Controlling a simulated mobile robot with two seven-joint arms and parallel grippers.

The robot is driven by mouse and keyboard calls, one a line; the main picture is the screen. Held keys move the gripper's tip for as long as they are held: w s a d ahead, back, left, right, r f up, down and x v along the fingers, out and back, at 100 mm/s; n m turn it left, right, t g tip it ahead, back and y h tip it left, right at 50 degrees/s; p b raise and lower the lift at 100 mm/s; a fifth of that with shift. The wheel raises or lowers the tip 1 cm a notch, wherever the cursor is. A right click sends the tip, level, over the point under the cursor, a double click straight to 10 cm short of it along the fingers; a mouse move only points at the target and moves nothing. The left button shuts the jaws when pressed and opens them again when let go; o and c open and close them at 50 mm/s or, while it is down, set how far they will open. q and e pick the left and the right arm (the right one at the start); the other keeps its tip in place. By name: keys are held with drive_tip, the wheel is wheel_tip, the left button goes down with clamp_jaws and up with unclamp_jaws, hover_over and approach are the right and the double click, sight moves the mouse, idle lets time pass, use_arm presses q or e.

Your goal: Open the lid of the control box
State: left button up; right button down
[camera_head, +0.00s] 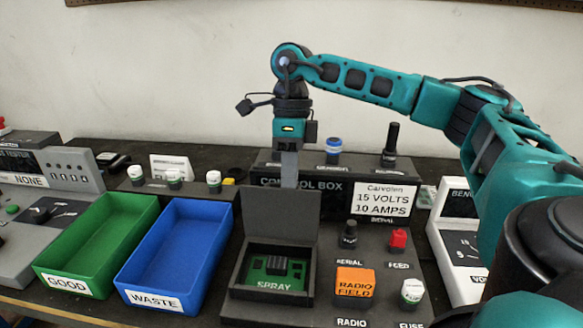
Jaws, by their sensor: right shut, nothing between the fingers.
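The control box (385,262) is a dark unit with a black back panel lettered "CONTROL BOX" (323,184). Its small compartment (236,278) at the front left has a dark square lid (278,218) standing about upright at the back edge. Inside the compartment a green board (262,265) lettered "SPRAY" with a black part on it is exposed. My right gripper (289,182) points straight down, shut and empty, just behind the raised lid's top edge. Its tips are partly hidden by the lid, and I cannot tell whether they touch it. My left gripper is not in view.
An orange "RADIO FIELD" block (354,284), a red part (397,239) and a black knob (349,235) sit right of the compartment. Blue (210,210) and green (133,208) trays stand left. A white bench unit (448,245) is at the right.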

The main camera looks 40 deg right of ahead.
drive_tip(key=shift+s+a+r, duration=0.1)
drive_tip(key=shift+s+a, duration=0.1)
drive_tip(key=shift+r, duration=0.1)
drive_tip(key=p+v, duration=0.2)
drive_tip(key=v, duration=1)
drive_tip(key=shift+r, duration=0.35)
drive_tip(key=shift+w, duration=0.1)
